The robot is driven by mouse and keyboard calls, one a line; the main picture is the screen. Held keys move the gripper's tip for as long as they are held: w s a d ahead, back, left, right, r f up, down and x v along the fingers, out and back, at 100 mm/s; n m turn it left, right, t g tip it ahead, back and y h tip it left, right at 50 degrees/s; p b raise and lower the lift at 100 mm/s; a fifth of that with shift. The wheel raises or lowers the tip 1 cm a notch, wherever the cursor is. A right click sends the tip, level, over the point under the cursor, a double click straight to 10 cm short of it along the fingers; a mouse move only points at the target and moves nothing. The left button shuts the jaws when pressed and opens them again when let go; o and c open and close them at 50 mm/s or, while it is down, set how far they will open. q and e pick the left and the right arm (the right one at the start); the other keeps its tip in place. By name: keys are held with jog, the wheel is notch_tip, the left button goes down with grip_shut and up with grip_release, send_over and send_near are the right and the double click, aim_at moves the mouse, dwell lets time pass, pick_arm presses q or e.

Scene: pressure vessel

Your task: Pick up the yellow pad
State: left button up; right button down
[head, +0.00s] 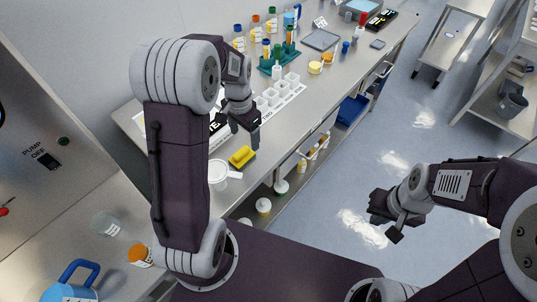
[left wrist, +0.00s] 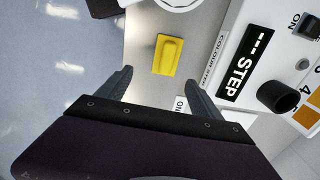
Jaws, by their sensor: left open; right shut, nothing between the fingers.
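The yellow pad (head: 242,157) lies on the metal bench near its front edge, below my left gripper. It has a raised grip on top. In the left wrist view the yellow pad (left wrist: 168,55) lies ahead of the fingertips, a little above the middle of the gap between them. My left gripper (head: 246,130) is open and empty, above the bench and apart from the pad; its two spread fingers show in the left wrist view (left wrist: 158,82). My right gripper (head: 385,222) is shut and empty, out over the floor at the right.
A white tub (head: 218,175) stands close to the left of the pad. A device with a STEP display (left wrist: 242,62) stands right of the pad in the left wrist view. White cups (head: 272,97) and a green tube rack (head: 280,62) stand further back. The bench's front edge is close.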

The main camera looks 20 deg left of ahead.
aim_at(240, 153)
pick_arm(q)
jog(key=shift+s+a+f, duration=0.25)
jog(key=shift+a+f, duration=0.1)
jog(key=shift+f, duration=0.3)
jog(key=shift+s+a, duration=0.2)
jog(key=shift+a, duration=0.1)
jog(key=f, duration=0.3)
jog(key=shift+s+a, duration=0.15)
jog(key=shift+s, duration=0.1)
jog(key=shift+w+f, duration=0.25)
jog(key=shift+f, duration=0.2)
jog(key=f, duration=0.4)
jog(key=shift+s+a+f+p, duration=0.25)
jog(key=shift+s+f+p, duration=0.05)
jog(key=shift+f+p, duration=0.1)
jog(key=shift+w+f, duration=0.1)
jog(key=shift+f, duration=0.05)
jog(key=c, duration=1.4)
jog(key=shift+c, duration=0.2)
jog(key=shift+r, duration=0.2)
